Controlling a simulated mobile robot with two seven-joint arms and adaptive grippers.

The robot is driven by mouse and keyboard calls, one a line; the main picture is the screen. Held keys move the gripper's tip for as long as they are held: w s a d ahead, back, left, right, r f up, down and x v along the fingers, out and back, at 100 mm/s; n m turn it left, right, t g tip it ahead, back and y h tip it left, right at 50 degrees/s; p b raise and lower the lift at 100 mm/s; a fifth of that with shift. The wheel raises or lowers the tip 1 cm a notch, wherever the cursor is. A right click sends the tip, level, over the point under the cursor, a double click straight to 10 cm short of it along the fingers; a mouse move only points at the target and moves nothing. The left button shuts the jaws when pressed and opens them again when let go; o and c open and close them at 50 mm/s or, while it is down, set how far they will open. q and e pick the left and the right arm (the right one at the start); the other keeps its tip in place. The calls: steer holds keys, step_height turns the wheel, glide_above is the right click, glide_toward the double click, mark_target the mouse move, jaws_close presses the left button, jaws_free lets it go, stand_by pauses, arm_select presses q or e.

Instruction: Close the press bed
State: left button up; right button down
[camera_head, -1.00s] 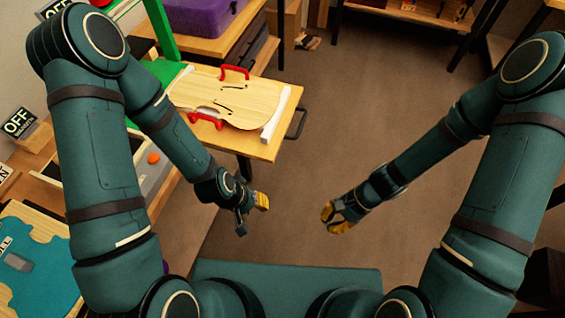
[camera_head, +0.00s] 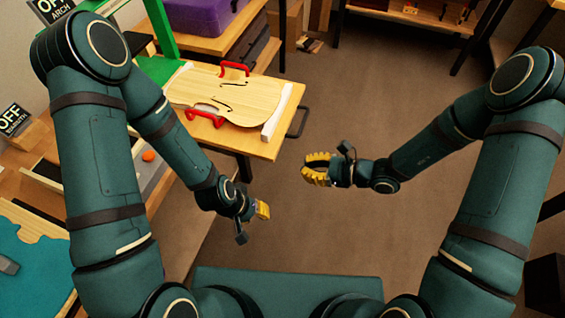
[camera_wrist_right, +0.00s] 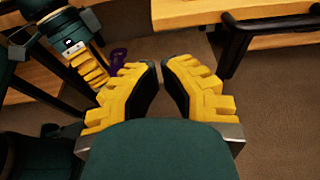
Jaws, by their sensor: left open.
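The press bed (camera_head: 268,146) is a pale wooden board pulled out of the green press frame (camera_head: 161,30). A violin plate (camera_head: 230,95) lies on it between two red clamps (camera_head: 205,117). A dark handle (camera_head: 298,122) is on its outer end; the handle also shows in the right wrist view (camera_wrist_right: 236,48). My left gripper (camera_head: 254,222) is open and empty, below the bed in the picture. My right gripper (camera_head: 308,168) is empty, below and right of the handle and apart from it. Its fingertips have a narrow gap between them in the right wrist view (camera_wrist_right: 161,68).
A purple case (camera_head: 208,25) stands on a bench behind the press. A blue-green board (camera_head: 35,258) lies on the bench at the lower left, near OFF signs (camera_head: 14,118). The brown floor right of the bed is clear.

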arm_select(q)
steer(key=shift+w+f+b, duration=0.15)
steer(key=shift+f+b, duration=0.35)
steer(key=shift+f, duration=0.15)
arm_select(e)
steer(key=r+x, duration=0.1)
steer(key=x, duration=0.6)
steer(key=shift+a, duration=0.3)
steer(key=shift+w+a, duration=0.1)
